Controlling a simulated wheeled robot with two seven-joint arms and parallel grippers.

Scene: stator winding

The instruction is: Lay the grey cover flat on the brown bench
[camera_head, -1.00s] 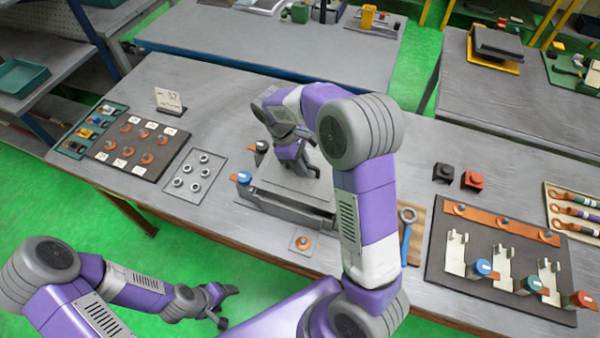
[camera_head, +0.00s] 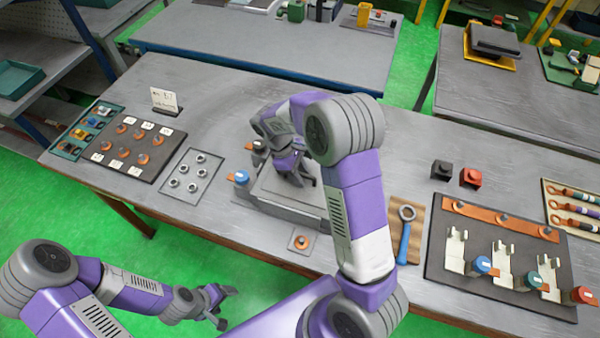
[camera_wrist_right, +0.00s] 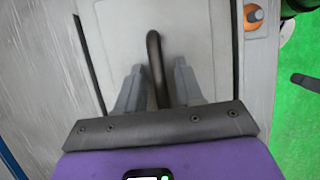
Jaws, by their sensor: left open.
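The grey cover (camera_head: 285,180) lies on top of a grey box-like housing (camera_head: 290,212) on the bench. In the right wrist view the cover (camera_wrist_right: 205,55) shows as a pale plate with a dark curved handle (camera_wrist_right: 154,65). My right gripper (camera_head: 300,180) is over the cover. The arm partly hides the cover in the head view. My left gripper (camera_head: 222,307) is open and empty, low in front of the bench.
The bench (camera_head: 215,115) has a grey top and brown front edge. Left of the housing are a tray of rings (camera_head: 190,175) and a dark board (camera_head: 130,145). To the right are a wrench (camera_head: 405,230) and a terminal board (camera_head: 495,255). The bench top behind the housing is clear.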

